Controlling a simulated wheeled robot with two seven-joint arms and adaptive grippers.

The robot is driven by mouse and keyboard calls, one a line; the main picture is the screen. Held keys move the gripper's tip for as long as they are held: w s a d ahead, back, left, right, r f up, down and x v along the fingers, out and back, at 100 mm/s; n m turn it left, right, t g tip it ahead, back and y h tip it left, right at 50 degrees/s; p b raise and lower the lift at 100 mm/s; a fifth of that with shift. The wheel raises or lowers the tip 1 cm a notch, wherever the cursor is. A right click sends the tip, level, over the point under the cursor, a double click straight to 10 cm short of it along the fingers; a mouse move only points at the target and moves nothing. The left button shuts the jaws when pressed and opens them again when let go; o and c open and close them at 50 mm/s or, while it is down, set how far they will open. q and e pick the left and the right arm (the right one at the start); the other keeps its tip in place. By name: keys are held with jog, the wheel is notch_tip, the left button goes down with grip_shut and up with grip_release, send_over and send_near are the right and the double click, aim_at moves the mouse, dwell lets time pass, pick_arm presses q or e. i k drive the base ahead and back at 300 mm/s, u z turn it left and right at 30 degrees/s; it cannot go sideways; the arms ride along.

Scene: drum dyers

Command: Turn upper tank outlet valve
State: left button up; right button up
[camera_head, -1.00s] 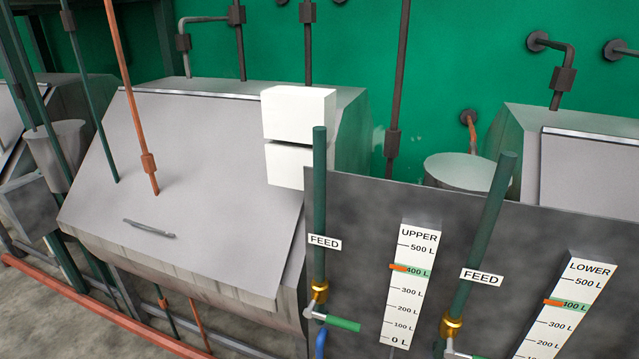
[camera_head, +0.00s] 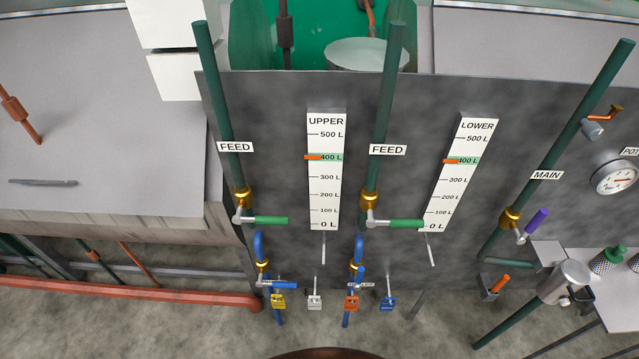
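The UPPER gauge (camera_head: 326,190) is a white scale on the grey panel, with an orange pointer at 400 L. Left of it, a green FEED pipe (camera_head: 213,95) runs down to a brass valve with a green handle (camera_head: 266,220) lying level to the right. Below that, a blue pipe (camera_head: 259,246) leads to another brass valve with a blue handle (camera_head: 284,285), also level and pointing right. No readable label marks either valve as the upper outlet. Neither of my grippers is in view.
The LOWER gauge (camera_head: 461,175) has a similar green-handled valve (camera_head: 400,223) beside it. Small yellow (camera_head: 278,302), white, orange and blue pieces hang low. The MAIN pipe (camera_head: 573,145) has a purple handle (camera_head: 537,221). A side table (camera_head: 625,285) stands right.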

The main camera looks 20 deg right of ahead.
aim_at(286, 285)
jog(key=z, duration=2)
jog(key=k, duration=0.8)
jog(key=u, duration=1.3)
jog(key=i, duration=0.5)
jog(key=u, duration=0.05)
